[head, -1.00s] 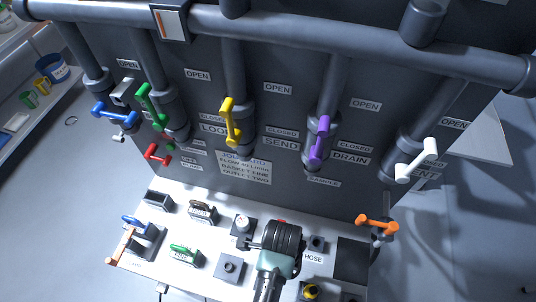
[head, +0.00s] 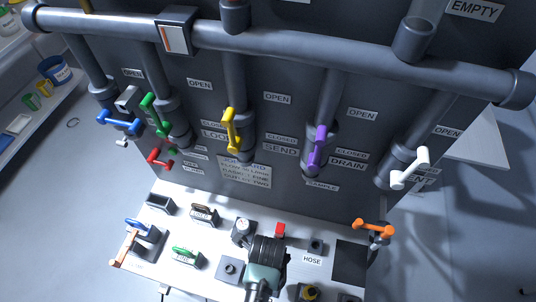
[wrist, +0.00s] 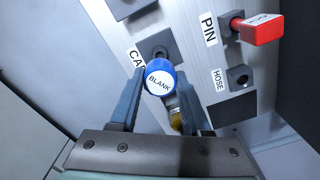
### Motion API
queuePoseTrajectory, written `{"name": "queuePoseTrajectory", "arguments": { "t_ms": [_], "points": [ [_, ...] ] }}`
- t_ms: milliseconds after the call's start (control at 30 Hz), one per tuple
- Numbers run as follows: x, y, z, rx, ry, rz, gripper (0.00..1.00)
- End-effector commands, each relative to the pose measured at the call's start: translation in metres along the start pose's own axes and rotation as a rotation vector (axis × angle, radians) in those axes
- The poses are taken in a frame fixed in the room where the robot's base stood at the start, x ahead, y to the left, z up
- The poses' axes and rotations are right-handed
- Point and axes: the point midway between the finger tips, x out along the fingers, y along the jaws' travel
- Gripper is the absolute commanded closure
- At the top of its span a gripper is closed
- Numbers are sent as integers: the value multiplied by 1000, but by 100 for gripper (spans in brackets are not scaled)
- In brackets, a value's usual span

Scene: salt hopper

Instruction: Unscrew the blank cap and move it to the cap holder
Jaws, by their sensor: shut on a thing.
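A blue cap (wrist: 159,78) with a white BLANK label sits between the fingers of my gripper (wrist: 160,90) in the wrist view. My gripper is shut on it. A grey holder block (wrist: 153,44) is just beyond the cap, beside a partly covered label that reads "CA". The cap overlaps the block in the picture, and I cannot tell whether they touch. In the head view my gripper's wrist hides the cap and fingers.
A red handle (head: 281,230) stands by the PIN label, and a block (head: 316,246) by the HOSE label. A brass part (wrist: 176,120) shows below the cap. Other fittings, including a green handle (head: 186,252), occupy the white shelf. A dark panel with valves rises behind.

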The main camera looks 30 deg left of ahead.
Motion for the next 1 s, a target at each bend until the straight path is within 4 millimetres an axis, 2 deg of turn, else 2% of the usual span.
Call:
{"name": "queuePoseTrajectory", "arguments": {
  "t_ms": [533,1000],
  "points": [
    [52,0,0,0,1,1,100],
    [58,0,0,0,0,0,100]
  ]
}}
